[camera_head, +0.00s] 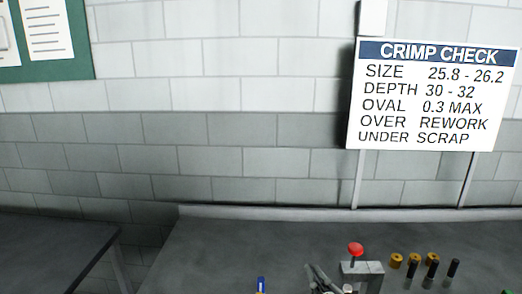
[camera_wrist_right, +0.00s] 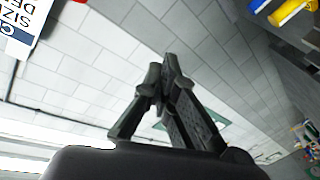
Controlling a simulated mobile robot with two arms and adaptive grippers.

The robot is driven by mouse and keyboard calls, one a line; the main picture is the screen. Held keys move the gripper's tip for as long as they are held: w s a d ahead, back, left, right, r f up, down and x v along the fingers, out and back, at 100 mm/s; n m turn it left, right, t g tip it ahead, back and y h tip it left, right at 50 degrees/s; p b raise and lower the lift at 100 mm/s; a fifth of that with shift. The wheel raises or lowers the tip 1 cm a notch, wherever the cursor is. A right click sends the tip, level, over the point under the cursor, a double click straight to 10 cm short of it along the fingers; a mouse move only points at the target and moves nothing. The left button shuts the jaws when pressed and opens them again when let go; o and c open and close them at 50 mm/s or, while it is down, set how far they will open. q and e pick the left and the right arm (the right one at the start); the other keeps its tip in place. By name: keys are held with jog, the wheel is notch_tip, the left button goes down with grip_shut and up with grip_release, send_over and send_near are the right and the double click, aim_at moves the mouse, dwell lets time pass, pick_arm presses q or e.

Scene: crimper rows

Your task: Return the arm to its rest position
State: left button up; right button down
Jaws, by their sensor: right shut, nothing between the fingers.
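My right gripper (camera_head: 320,277) shows in part at the bottom edge of the head view, left of a grey press-like block with a red knob. In the right wrist view my right gripper (camera_wrist_right: 162,68) has its fingers drawn together, with nothing held. Brick wall fills most of the view behind the fingers. I cannot tell from the head view whether the gripper touches the bench. My left gripper is in neither view.
The grey block (camera_head: 362,274) with its red knob (camera_head: 355,249) stands on the dark bench (camera_head: 215,245). Several brass and black cylinders stand to its right. A blue object (camera_head: 261,285) is at the bottom edge. A crimp check sign (camera_head: 430,95) stands behind. The bench's left part is clear.

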jog(key=s+d+f+m+g+h, duration=0.1)
jog(key=s+d+f+g, duration=0.1)
jog(key=s+f, duration=0.3)
jog(key=s+d+f+m+g+h, duration=0.1)
jog(key=s+d+f+m+g, duration=0.1)
jog(key=f, duration=0.7)
jog(key=s+d+f+m+g+h, duration=0.1)
jog(key=s+d+f+g, duration=0.3)
jog(key=s, duration=0.5)
notch_tip(320, 180, down, 4)
jog(key=shift+s+r+m+g+h, duration=0.1)
jog(key=shift+r+m+g+h, duration=0.1)
jog(key=shift+m+g, duration=0.25)
jog(key=shift+r+m+g+h, duration=0.1)
jog(key=shift+m+g+h, duration=0.15)
jog(key=shift+g, duration=0.3)
jog(key=s+d+f+m+g, duration=0.1)
jog(key=s+f+g, duration=0.3)
jog(key=s, duration=0.6)
notch_tip(320, 180, down, 28)
jog(key=g+b, duration=0.1)
jog(key=b, duration=0.1)
jog(key=s+d+f+g+b, duration=0.1)
jog(key=s+d+f, duration=0.2)
jog(key=s+f, duration=1.4)
jog(key=shift+f+n, duration=0.3)
jog(key=shift+f, duration=0.15)
